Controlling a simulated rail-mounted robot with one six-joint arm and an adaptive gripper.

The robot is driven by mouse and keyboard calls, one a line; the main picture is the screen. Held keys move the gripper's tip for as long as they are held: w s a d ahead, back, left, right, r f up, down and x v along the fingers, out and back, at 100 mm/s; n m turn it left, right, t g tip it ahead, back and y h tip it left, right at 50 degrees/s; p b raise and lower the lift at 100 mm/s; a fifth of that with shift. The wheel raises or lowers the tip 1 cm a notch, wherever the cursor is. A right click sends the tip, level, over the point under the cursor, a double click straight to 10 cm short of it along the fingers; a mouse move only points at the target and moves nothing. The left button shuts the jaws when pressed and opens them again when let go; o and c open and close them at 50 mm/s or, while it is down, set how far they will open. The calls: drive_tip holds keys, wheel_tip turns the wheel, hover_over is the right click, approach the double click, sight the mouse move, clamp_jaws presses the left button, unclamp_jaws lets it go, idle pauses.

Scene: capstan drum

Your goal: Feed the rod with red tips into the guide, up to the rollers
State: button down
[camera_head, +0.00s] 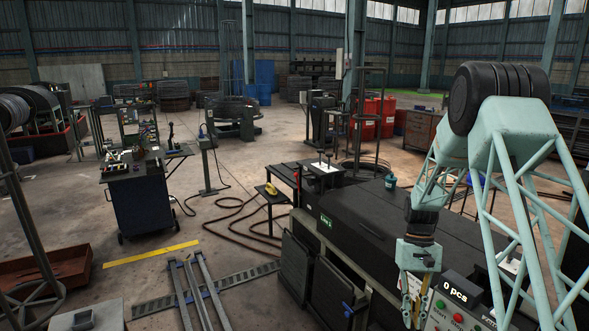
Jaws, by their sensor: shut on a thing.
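My gripper (415,318) hangs at the lower right, pointing down over the near end of the dark machine (375,225). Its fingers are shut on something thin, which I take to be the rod. The rod's length and red tips cannot be made out at this size. I cannot pick out the guide or the rollers; the lower frame edge and my own arm cover part of that area.
A control panel with a "0 pcs" display (461,289) and coloured buttons stands right beside my gripper. A dark blue tool cart (142,205) stands at the left. Hoses (232,212) lie on the floor.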

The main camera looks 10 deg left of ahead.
drive_tip(key=s+d+f, duration=0.2)
drive_tip(key=f, duration=0.1)
drive_tip(key=shift+s+d, duration=0.2)
drive_tip(key=shift+s, duration=0.2)
drive_tip(key=shift+w+a, duration=0.1)
drive_tip(key=shift+w, duration=0.05)
